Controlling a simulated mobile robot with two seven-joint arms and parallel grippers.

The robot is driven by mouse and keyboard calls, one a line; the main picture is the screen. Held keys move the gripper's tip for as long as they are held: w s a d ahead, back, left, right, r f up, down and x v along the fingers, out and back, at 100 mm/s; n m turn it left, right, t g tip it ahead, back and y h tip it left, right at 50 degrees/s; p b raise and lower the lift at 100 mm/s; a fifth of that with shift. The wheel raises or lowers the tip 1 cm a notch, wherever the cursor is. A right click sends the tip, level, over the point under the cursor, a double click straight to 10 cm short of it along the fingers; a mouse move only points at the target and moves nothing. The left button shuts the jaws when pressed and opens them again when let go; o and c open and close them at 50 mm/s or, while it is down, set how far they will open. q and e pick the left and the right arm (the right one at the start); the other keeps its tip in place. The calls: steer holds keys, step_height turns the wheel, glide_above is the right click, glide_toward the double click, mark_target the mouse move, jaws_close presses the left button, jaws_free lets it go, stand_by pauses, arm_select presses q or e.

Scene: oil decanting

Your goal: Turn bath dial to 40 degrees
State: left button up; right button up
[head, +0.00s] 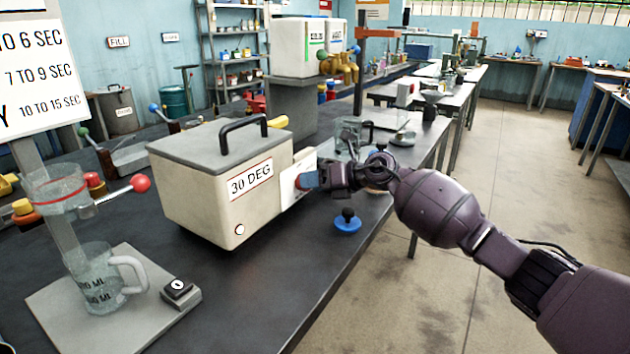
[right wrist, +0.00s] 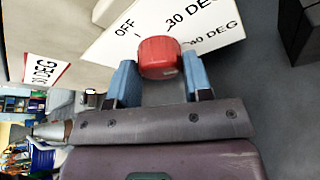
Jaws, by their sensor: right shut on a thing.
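The bath (head: 215,185) is a cream box with a grey lid and black handle, standing on the dark bench. A white dial plate (head: 290,187) sticks out at its right side. In the right wrist view the plate (right wrist: 225,35) reads OFF, 30 DEG and 40 DEG. The red dial knob (right wrist: 160,57) sits below these marks. Its pointer cannot be made out. My right gripper (right wrist: 160,82) has its blue fingers on both sides of the knob, shut on it. In the head view the right gripper (head: 312,181) largely hides the knob. My left gripper is not in view.
A label (head: 250,182) on the bath's front reads 30 DEG. A blue-based black knob (head: 347,221) stands on the bench below my right wrist. A glass jug (head: 103,280) stands on a grey plate at the front left. Bare bench lies in front of the bath.

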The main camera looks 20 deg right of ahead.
steer(key=shift+f+m+y, duration=0.1)
steer(key=shift+m+y, duration=0.3)
steer(key=shift+m, duration=0.2)
stand_by(0.3)
steer(key=o, duration=0.9)
